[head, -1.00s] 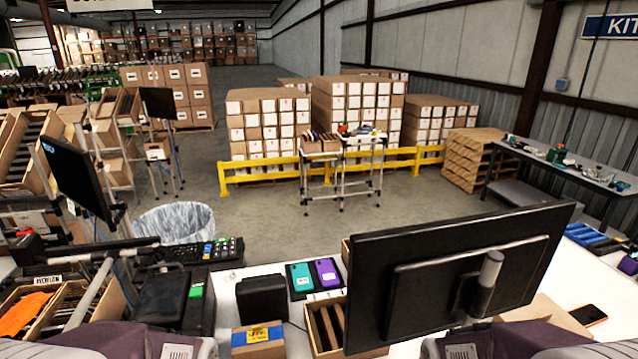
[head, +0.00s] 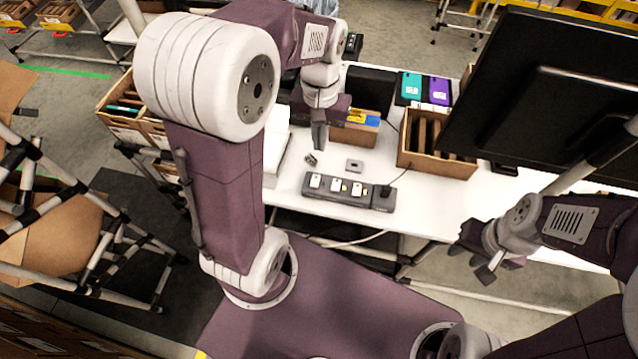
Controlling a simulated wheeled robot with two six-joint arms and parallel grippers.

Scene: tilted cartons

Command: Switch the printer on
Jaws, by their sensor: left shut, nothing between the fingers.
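The printer cannot be made out clearly; my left arm covers that part of the table, and a white block-like edge (head: 277,145) shows beside it. A dark power strip (head: 348,192) with several white switches or plugs lies near the table's front edge. A small grey square piece (head: 354,166) lies behind it, and a small metallic piece (head: 310,159) lies to its left. My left gripper (head: 320,138) is shut and empty, pointing down above the table behind the strip. My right gripper (head: 484,262) is in front of the table edge at right; its finger gap is unclear.
A cardboard box with blue and yellow tape (head: 357,134) stands just right of my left gripper. A divided carton (head: 437,150), a black box (head: 372,90) and teal (head: 412,86) and purple (head: 440,90) cases are nearby. A large monitor (head: 545,90) overhangs the right side.

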